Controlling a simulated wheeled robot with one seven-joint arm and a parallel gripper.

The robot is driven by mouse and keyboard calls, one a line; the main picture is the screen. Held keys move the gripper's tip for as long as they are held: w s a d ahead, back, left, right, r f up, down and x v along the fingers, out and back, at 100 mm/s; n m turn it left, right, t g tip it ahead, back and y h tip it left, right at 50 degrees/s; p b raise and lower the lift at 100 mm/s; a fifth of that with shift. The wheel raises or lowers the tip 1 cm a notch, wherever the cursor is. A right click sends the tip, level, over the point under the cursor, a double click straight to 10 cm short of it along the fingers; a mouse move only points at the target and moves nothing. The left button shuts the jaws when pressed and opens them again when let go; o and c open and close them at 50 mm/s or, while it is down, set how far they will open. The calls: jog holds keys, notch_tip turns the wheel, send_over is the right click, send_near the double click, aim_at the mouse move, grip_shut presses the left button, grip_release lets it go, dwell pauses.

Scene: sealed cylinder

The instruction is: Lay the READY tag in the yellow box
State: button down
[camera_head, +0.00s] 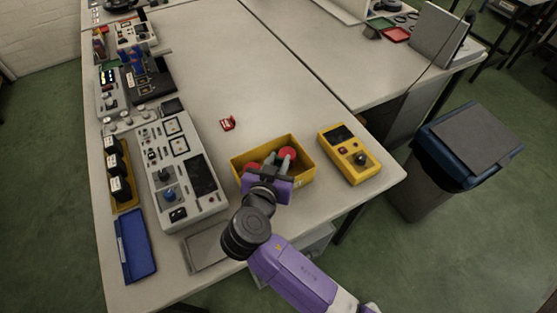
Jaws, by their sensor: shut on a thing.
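The yellow box (306,175) is an open tray near the front edge of the table. My purple gripper (279,160) reaches over it from the front, with its grey fingers inside or just above the box. It is shut, and a red round piece (288,152) shows at its fingertips. Another red piece (253,167) shows in the left part of the box, partly behind my gripper. A small red item with pale marks (228,124) lies on the table behind the box. Its writing is too small to read, so I cannot tell which thing is the READY tag.
A grey control panel (180,170) stands left of the box. A yellow device with a dark screen (349,154) stands close on the right. A blue tray (135,245) lies at the front left. The table behind the box is mostly clear.

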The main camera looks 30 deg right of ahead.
jog(key=shift+f+b, duration=0.4)
jog(key=c, duration=1.2)
grip_release()
jog(key=shift+r+p, duration=0.5)
jog(key=shift+p, duration=0.1)
jog(key=b+v, duration=0.1)
jog(key=v, duration=1.1)
jog(key=shift+r, duration=0.15)
